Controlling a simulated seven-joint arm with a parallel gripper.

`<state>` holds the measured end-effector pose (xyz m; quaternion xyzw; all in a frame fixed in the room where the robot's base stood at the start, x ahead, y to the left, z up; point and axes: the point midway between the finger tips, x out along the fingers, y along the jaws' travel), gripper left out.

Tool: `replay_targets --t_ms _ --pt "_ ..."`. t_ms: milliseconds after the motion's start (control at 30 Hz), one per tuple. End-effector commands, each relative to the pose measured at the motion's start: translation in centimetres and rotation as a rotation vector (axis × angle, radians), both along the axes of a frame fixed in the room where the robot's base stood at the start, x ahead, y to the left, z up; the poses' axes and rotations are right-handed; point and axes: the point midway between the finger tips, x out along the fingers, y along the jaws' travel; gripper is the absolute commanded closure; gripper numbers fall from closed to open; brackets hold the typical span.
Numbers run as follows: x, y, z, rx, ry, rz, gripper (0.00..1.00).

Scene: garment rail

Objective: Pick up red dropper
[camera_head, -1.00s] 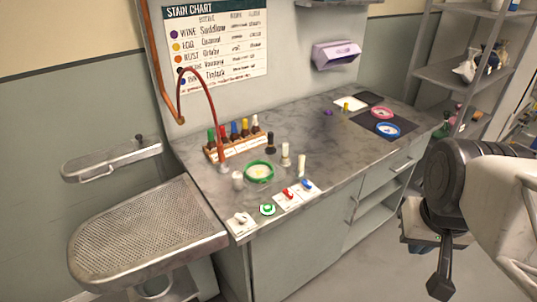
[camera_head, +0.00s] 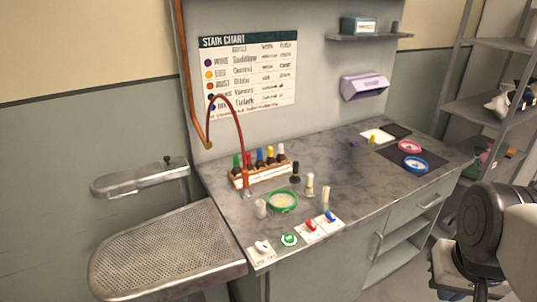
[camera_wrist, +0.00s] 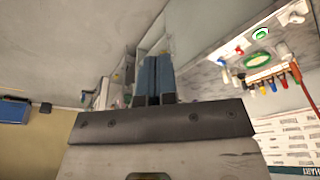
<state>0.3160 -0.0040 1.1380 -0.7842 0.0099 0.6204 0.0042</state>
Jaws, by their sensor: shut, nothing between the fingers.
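The red dropper (camera_head: 248,161) stands in a wooden rack (camera_head: 262,178) on the grey marbled counter, between a green-topped and a blue-topped dropper. Only its upper part shows clearly. My gripper (camera_wrist: 154,80) shows in the wrist view with its two blue-grey fingers together and nothing between them. It is far from the rack, which appears small and upside down at the right of the wrist view (camera_wrist: 272,76). In the head view my arm is at the lower right, away from the counter, and the fingertips are out of sight.
A perforated metal board (camera_head: 165,255) is at the left. The counter's middle is clear.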

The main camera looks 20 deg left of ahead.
Motion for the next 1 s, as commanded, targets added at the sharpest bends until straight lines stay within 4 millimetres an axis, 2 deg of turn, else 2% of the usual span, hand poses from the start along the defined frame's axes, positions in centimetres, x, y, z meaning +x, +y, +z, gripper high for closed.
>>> replay_targets --t_ms 267,367,667,1000 --pt "0.00 0.00 0.00 0.000 0.000 0.000 1.00" --pt "0.00 0.00 0.00 0.000 0.000 0.000 0.88" --pt "0.00 0.00 0.00 0.000 0.000 0.000 0.42" --pt "0.14 0.04 0.07 -0.001 0.001 0.004 0.42"
